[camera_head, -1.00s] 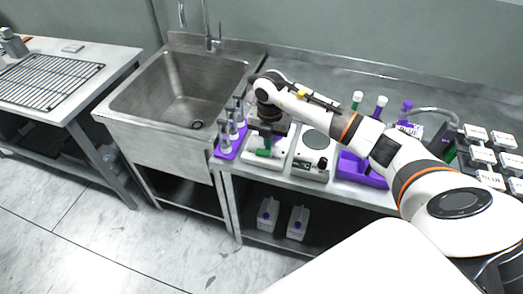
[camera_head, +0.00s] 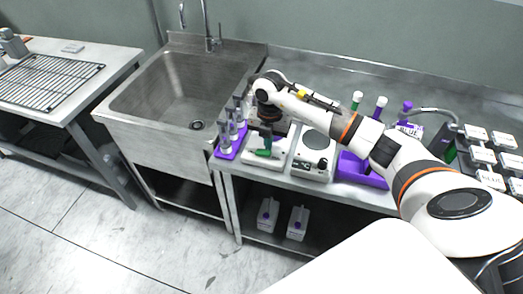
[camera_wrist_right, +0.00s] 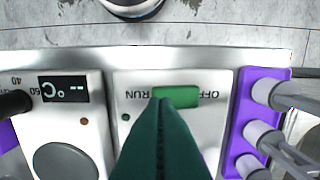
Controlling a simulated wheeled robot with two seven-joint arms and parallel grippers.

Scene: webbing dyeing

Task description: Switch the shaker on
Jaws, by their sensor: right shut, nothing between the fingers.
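The shaker (camera_head: 255,163) is a white box near the front edge of the steel counter, just right of the sink. In the right wrist view its front panel (camera_wrist_right: 215,125) shows upside down, with a green rocker switch (camera_wrist_right: 182,95) between RUN on the left and OFF on the right. A small dark green dot sits left of my fingers. My right gripper (camera_wrist_right: 163,102) is shut and empty, its tips at the RUN end of the switch. I cannot tell whether they press it. In the head view the gripper (camera_head: 267,146) points down over the shaker. My left gripper is out of view.
A hotplate (camera_head: 312,163) with a display stands right of the shaker. A purple rack (camera_head: 226,153) of tubes stands close on its left, beside the sink (camera_head: 180,95). A purple tray (camera_head: 362,172) and dye bottles lie further right. Two jugs stand on the shelf below.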

